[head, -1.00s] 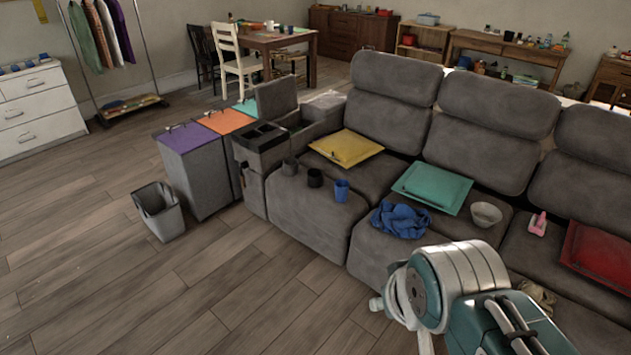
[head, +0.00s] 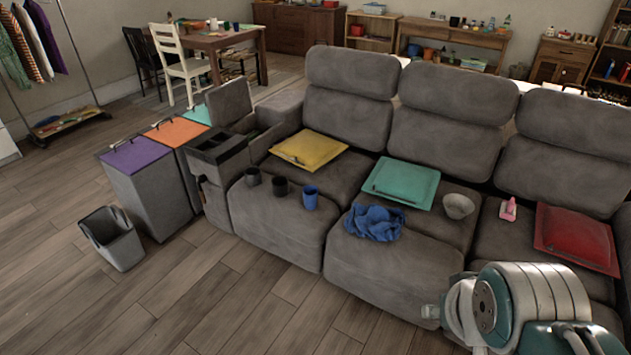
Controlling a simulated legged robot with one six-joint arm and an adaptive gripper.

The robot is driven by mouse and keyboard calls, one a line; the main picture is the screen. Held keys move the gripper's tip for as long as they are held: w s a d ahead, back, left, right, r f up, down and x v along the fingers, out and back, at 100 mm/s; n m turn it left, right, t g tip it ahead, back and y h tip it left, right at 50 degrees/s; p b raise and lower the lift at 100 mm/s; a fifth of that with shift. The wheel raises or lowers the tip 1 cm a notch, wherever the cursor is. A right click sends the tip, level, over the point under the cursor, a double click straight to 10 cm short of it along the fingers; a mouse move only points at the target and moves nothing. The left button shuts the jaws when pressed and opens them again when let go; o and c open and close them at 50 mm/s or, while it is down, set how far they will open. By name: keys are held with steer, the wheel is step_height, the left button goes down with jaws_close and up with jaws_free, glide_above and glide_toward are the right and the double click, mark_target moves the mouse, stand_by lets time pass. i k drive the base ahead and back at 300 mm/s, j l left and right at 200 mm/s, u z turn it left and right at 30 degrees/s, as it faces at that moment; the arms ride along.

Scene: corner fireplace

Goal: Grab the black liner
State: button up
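No object is plainly recognisable as a black liner. Dark candidates in the head view are a small black cup (head: 280,187) on the sofa's raised footrest and the dark insert (head: 218,148) in the sofa's console. An open grey bin (head: 113,240) stands on the floor at left. Its inside looks dark grey, and I cannot tell whether a liner is in it. Only part of my arm shows at the lower right, in front of the sofa; my gripper is out of the picture.
A grey cup (head: 253,177) and a blue cup (head: 310,198) flank the black cup. Tall bins with purple (head: 136,155), orange (head: 175,132) and teal lids stand beside the sofa (head: 350,85). A blue cloth (head: 375,222) lies on the sofa.

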mark_target(280, 184)
steer(key=i+j+z, duration=0.3)
steer(key=j, duration=0.3)
steer(key=i+j+z, duration=0.3)
steer(key=j, duration=0.35)
steer(key=i+j+z, duration=0.2)
steer(key=j, duration=0.2)
steer(key=i+j, duration=0.15)
steer(key=j, duration=0.25)
steer(key=i+j, duration=0.1)
steer(key=j, duration=0.3)
steer(key=i+j, duration=0.15)
steer(key=j, duration=0.2)
steer(key=i+j, duration=0.15)
steer(key=j, duration=0.25)
steer(key=i+j, duration=0.1)
steer(key=j, duration=0.3)
steer(key=i+j+z, duration=0.1)
steer(key=j, duration=0.3)
steer(key=i+j, duration=0.15)
steer(key=j, duration=0.25)
